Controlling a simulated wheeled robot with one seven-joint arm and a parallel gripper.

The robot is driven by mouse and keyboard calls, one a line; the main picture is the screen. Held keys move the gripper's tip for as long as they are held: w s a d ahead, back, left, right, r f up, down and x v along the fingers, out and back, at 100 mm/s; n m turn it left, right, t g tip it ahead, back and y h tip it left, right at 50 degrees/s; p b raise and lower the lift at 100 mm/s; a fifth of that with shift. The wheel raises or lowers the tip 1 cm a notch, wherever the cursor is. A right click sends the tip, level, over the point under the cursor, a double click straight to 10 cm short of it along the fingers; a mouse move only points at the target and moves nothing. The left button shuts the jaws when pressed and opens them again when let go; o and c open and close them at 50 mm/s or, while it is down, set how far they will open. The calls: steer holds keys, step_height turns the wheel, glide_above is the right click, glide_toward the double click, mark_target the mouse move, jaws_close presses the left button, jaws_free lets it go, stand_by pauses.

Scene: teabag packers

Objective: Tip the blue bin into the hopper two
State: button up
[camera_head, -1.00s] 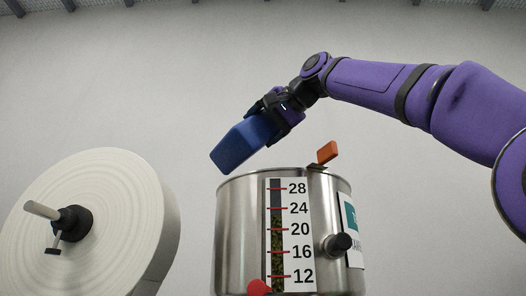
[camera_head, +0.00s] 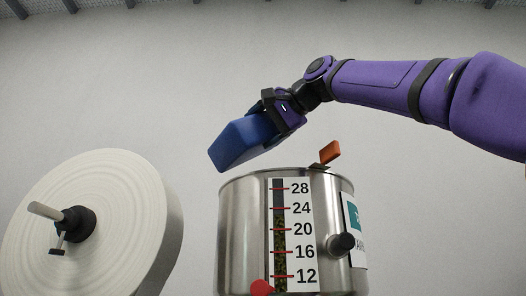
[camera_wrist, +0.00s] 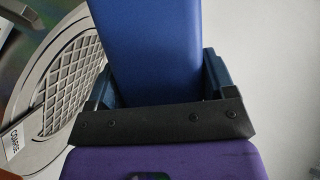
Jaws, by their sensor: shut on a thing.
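The blue bin (camera_head: 241,146) is held by my gripper (camera_head: 272,112) above the steel hopper (camera_head: 237,232) in the head view. The bin is tilted, with its lower end down to the left, over the hopper's left rim. In the wrist view the bin (camera_wrist: 150,45) sits between the jaws of my gripper (camera_wrist: 160,95). The hopper has a scale strip with a dark fill showing in its window. I cannot read a hopper number. The bin's inside is hidden, so I cannot tell what it holds.
An orange flag-like piece (camera_head: 330,151) stands up at the hopper's rim, right of the bin. A dark knob (camera_head: 343,244) juts from the hopper's front. A large white roll (camera_head: 120,215) stands at left. A round grate (camera_wrist: 72,75) lies beneath in the wrist view.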

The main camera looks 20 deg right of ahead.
mark_target(269, 136)
stand_by(0.4)
steer(key=shift+s+a+f+m+y, duration=0.1)
steer(key=shift+a+f+m+y, duration=0.1)
steer(key=shift+f+m+y, duration=0.45)
steer(key=shift+r, duration=0.25)
steer(key=shift+f+m, duration=0.1)
steer(key=shift+m, duration=0.15)
steer(key=shift+a+f+m+y, duration=0.1)
steer(key=shift+f+m+y, duration=0.15)
steer(key=shift+f+m, duration=0.35)
steer(key=shift+r, duration=0.1)
steer(key=shift+t, duration=0.3)
steer(key=shift+f+m, duration=0.6)
steer(key=shift+m, duration=0.2)
